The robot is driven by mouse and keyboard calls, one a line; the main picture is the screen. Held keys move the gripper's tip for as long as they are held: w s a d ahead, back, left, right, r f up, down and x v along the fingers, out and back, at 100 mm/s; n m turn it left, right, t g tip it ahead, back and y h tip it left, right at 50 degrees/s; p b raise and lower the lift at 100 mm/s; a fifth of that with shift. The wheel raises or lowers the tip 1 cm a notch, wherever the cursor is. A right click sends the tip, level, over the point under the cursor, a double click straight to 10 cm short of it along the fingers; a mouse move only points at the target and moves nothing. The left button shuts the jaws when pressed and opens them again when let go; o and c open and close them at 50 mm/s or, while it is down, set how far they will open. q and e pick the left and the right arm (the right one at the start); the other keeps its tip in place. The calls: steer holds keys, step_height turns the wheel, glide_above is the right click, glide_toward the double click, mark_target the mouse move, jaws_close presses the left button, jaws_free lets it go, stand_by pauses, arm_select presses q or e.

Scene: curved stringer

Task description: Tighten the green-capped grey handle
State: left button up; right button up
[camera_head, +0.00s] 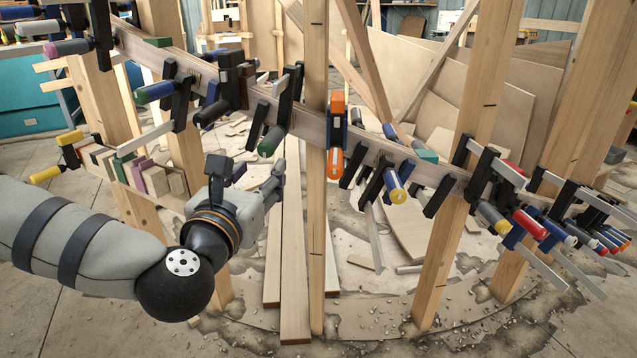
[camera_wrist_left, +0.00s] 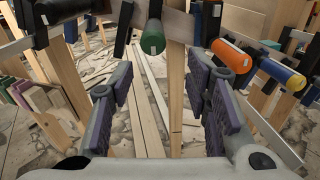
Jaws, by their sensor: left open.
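The green-capped grey handle (camera_head: 270,141) belongs to a black clamp on the curved wooden stringer (camera_head: 300,116), left of the middle upright post. It also shows in the left wrist view (camera_wrist_left: 153,38), its green end facing the camera. My left gripper (camera_head: 228,170) is below and to the left of this handle in the head view. In the left wrist view its padded fingers (camera_wrist_left: 160,82) are spread wide with nothing between them. The handle sits beyond and above the fingertips, apart from them. My right gripper is in neither view.
An orange clamp (camera_head: 336,135) sits just right of the handle; it also shows in the wrist view (camera_wrist_left: 231,55). A dark-handled clamp (camera_head: 211,112) is to the left. Wooden posts (camera_head: 316,230) stand near the gripper. Other clamps line the stringer, and scraps litter the floor.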

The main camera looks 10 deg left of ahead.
mark_target(275, 137)
arm_select(q)
steer(key=shift+w+a+r+n, duration=0.2)
steer(key=shift+w+r+n, duration=0.1)
steer(key=shift+w+r, duration=0.2)
steer(key=shift+w+a+r+n, duration=0.15)
steer(key=shift+w+r+n, duration=0.2)
steer(key=shift+w, duration=0.2)
steer(key=w, duration=1)
steer(key=shift+w+a+f, duration=0.15)
steer(key=shift+w+a, duration=0.05)
jaws_close()
